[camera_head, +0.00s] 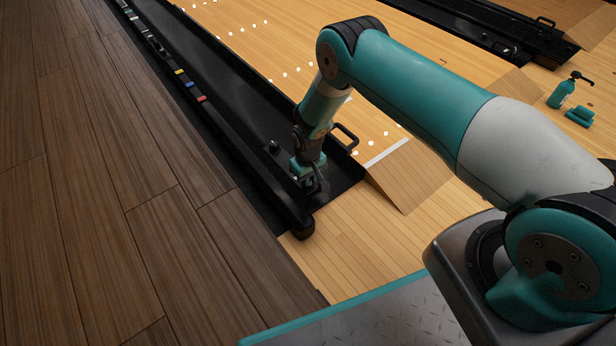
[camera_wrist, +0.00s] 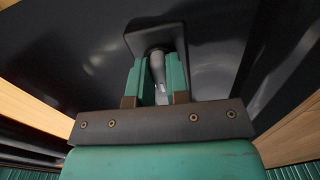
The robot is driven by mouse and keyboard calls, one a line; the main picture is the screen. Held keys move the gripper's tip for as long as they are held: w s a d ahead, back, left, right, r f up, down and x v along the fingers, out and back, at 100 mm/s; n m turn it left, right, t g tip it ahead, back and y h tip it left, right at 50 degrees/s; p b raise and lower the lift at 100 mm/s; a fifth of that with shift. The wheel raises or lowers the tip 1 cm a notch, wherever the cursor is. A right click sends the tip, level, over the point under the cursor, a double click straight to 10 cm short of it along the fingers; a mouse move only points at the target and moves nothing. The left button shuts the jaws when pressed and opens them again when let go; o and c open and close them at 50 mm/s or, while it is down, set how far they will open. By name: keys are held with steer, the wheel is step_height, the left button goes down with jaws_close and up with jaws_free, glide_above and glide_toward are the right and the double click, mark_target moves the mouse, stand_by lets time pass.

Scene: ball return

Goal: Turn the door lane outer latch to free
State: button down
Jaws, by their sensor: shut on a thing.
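The outer latch (camera_wrist: 157,68) shows in the wrist view as a grey, rounded lever between my gripper's two teal fingers, with a dark block behind it. My gripper (camera_wrist: 160,82) is shut on it. In the head view my gripper (camera_head: 311,186) points down at the near end of the long black door panel (camera_head: 225,85) beside the lane. There the fingers hide most of the latch, and I cannot tell which way it is turned.
A small dark knob (camera_head: 273,147) stands on the panel just beyond my gripper. A black loop handle (camera_head: 346,136) rises at the panel's right edge. A wooden ramp (camera_head: 405,175) lies to the right. Dark plank floor (camera_head: 110,190) is clear at left.

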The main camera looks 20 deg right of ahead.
steer(key=m+p, duration=0.1)
steer(key=m, duration=0.4)
steer(key=shift+a, duration=0.1)
steer(key=m+p, duration=0.1)
steer(key=m, duration=0.5)
steer(key=shift+a, duration=0.1)
steer(key=shift+m, duration=0.3)
stand_by(0.3)
steer(key=c, duration=1.1)
jaws_free()
steer(key=shift+r, duration=0.1)
step_height(320, 180, up, 17)
steer(key=p, duration=0.9)
steer(key=shift+r, duration=0.15)
